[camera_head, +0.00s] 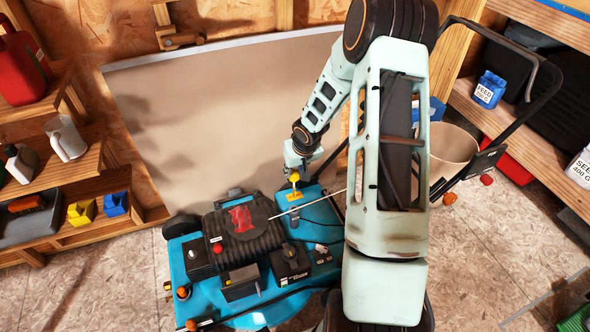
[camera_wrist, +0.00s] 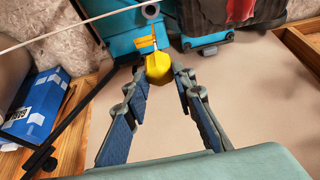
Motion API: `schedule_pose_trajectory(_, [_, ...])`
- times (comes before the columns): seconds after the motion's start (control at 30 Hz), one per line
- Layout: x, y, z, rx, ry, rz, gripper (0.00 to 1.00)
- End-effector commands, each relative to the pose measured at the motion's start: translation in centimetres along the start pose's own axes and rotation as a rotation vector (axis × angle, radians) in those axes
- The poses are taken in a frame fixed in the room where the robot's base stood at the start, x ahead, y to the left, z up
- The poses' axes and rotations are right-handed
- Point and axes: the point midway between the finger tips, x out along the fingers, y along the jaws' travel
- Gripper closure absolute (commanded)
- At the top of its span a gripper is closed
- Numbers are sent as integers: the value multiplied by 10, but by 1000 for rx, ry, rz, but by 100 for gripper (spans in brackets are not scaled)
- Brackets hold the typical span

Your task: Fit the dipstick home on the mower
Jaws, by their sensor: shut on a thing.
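The dipstick has a yellow cap (camera_head: 294,178) with a yellow-orange flat piece below it. My gripper (camera_head: 296,170) is shut on the yellow cap, above the back right part of the blue mower (camera_head: 178,262). In the wrist view the cap (camera_wrist: 158,68) sits between the fingertips of my gripper (camera_wrist: 162,76), and the flat piece points away from me. How the dipstick's lower end stands to the tube cannot be told.
A thin pale rod (camera_head: 318,202) slants beside the dipstick over the mower. The black handlebar (camera_head: 545,85) rises at the right, near a beige bucket (camera_head: 452,150). Shelves with jugs and bottles stand left. The beige board (camera_head: 200,120) behind is clear.

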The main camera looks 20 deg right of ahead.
Motion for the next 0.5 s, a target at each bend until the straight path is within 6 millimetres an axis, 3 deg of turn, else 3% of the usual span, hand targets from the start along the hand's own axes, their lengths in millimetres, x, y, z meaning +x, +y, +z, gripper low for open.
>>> schedule_pose_trajectory(0.5, [46,0,19,0,1,0,100])
